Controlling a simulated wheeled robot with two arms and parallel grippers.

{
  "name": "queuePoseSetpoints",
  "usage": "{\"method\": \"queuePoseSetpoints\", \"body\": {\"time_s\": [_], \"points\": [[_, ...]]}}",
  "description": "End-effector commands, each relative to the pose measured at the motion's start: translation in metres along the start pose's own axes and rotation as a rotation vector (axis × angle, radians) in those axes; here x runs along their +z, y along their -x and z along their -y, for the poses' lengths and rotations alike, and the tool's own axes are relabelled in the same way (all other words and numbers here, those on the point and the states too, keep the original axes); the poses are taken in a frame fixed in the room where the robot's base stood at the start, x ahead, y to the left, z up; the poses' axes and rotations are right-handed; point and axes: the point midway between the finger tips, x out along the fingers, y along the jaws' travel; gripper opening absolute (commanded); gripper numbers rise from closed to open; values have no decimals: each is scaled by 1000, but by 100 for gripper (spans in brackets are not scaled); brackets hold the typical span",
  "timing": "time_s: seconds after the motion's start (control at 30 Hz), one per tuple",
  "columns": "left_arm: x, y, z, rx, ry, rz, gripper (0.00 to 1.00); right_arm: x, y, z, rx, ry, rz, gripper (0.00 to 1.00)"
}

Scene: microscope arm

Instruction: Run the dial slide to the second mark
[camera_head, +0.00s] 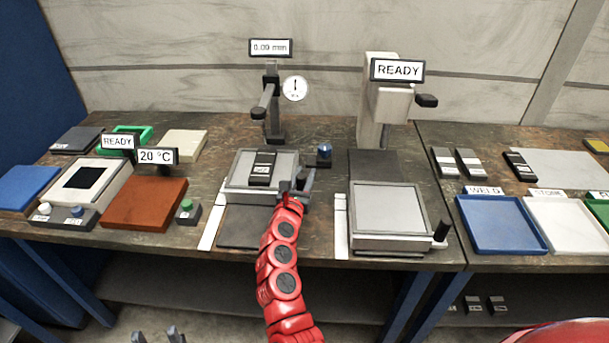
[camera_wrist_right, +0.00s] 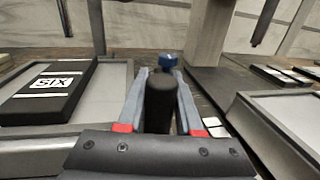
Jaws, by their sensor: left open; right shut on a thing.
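The dial slide (camera_head: 233,182) is a grey plate in a frame, under the dial stand (camera_head: 271,100) with a round dial (camera_head: 294,88) and a 0.00 mm display (camera_head: 270,47). A black block (camera_head: 262,168) lies on the plate; its label reads SIX in the right wrist view (camera_wrist_right: 50,90). My right gripper (camera_head: 295,188) is at the slide's front right corner, shut on a black handle (camera_wrist_right: 160,103). A white strip (camera_head: 211,230) lies beside the dark track (camera_head: 245,230); I cannot make out its marks. My left gripper (camera_head: 156,335) is open and empty at the bottom edge.
A blue button (camera_head: 324,153) stands behind my right gripper. A second slide (camera_head: 390,212) with a black handle (camera_head: 441,233) and a READY display (camera_head: 397,70) is on the right. A brown plate (camera_head: 145,203) and a green button (camera_head: 186,206) are on the left. The track in front is bare.

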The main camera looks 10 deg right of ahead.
Motion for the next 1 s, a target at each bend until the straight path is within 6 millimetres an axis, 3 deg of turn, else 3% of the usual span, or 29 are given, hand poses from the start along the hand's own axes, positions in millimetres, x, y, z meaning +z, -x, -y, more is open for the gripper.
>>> {"method": "queuePoseSetpoints", "body": {"time_s": [0.17, 0.47, 0.83, 0.87, 1.0], "points": [[1, 6, 0, 0, 0, 0, 50, -3, -4, 0, -3, -1, 0, 0], [8, 47, -2, 0, 0, 0, 50, -5, -44, -7, -2, -2, 2, 0], [8, 47, -2, 0, 0, 0, 50, 0, -49, -10, 1, 0, 0, 0], [8, 47, -2, 0, 0, 0, 50, 0, -49, -10, 1, 0, 0, 36], [8, 47, -2, 0, 0, 0, 50, 0, -49, -10, 1, 0, 0, 61]]}}
